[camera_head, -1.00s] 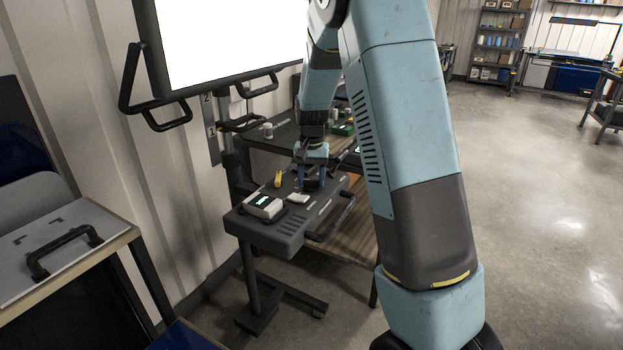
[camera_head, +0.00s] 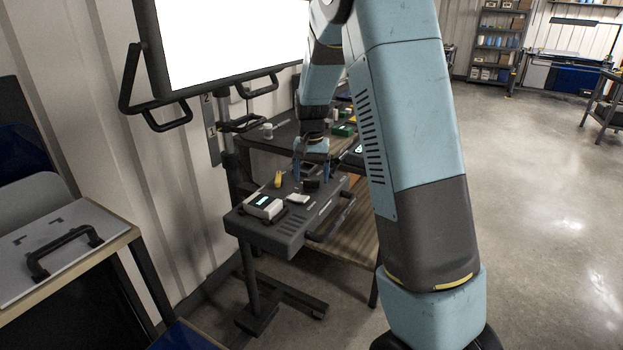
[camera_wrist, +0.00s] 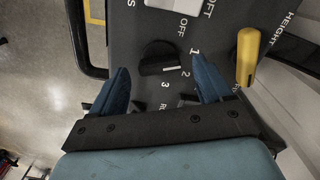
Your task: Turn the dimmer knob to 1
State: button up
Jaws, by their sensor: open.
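The dimmer knob (camera_wrist: 157,57) is a round black knob on the dark control panel (camera_wrist: 127,27). Its white pointer line aims right in the wrist view, nearest the 2. The printed OFF, 1, 2 and 3 curve around its right and lower side. My gripper (camera_wrist: 160,77) is open and empty, its two blue fingers apart on either side of the knob's lower edge in that view. In the head view my gripper (camera_head: 311,174) is above the knob (camera_head: 311,185), and the fingers look clear of it.
A yellow lever (camera_wrist: 247,57) stands right of the knob in the wrist view.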

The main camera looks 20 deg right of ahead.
aim_at(312, 180)
notch_tip(312, 180, up, 12)
dwell(0.4)
jog(key=shift+r, duration=0.1)
jog(key=s+d+r+n+t, duration=0.1)
jog(key=s+r, duration=0.3)
jog(key=s, duration=0.4)
jog(key=s+r+n+t, duration=0.15)
jog(key=s+r, duration=0.25)
jog(key=s, duration=0.4)
jog(key=s+f+n+t, duration=0.1)
jog(key=s+n+t, duration=0.1)
jog(key=s, duration=1.6)
jog(key=shift+f+t, duration=0.15)
jog(key=shift+t, duration=0.4)
